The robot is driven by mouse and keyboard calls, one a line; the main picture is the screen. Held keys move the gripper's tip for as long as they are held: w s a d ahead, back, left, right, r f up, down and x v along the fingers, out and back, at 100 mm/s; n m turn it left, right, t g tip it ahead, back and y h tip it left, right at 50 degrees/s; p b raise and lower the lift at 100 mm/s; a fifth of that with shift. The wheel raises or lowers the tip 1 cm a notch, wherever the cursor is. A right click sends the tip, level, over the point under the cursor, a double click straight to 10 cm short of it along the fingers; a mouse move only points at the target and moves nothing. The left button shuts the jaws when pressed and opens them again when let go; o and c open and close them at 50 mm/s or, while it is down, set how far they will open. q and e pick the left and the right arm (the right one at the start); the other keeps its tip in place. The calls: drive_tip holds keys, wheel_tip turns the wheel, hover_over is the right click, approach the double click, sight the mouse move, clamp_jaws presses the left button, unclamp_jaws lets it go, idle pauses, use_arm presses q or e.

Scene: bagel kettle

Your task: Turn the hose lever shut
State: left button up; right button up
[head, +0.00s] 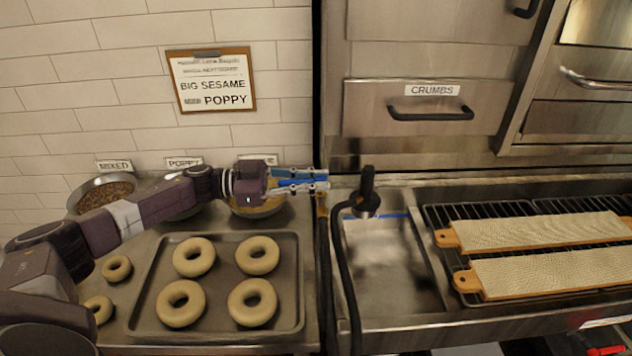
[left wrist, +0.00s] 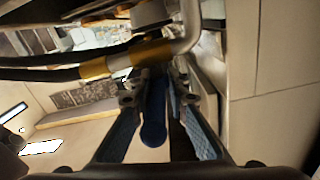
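The hose lever (left wrist: 153,112) is a blue handle, seen in the left wrist view below a brass fitting (left wrist: 125,60) on a pipe. My left gripper (head: 322,180) reaches in from the left in the head view, level with the fitting at the sink's left edge. In the left wrist view (left wrist: 155,92) its two blue-padded fingers stand one on each side of the lever, with visible gaps, so it looks open around the lever. My right gripper is not in view.
A black hose (head: 346,270) with a spray head (head: 367,205) hangs over the metal sink (head: 395,275). Two bagel boards (head: 545,232) rest on a rack at right.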

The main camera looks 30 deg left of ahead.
use_arm(q)
drive_tip(key=o, duration=0.3)
drive_tip(key=v, duration=1.2)
idle(0.3)
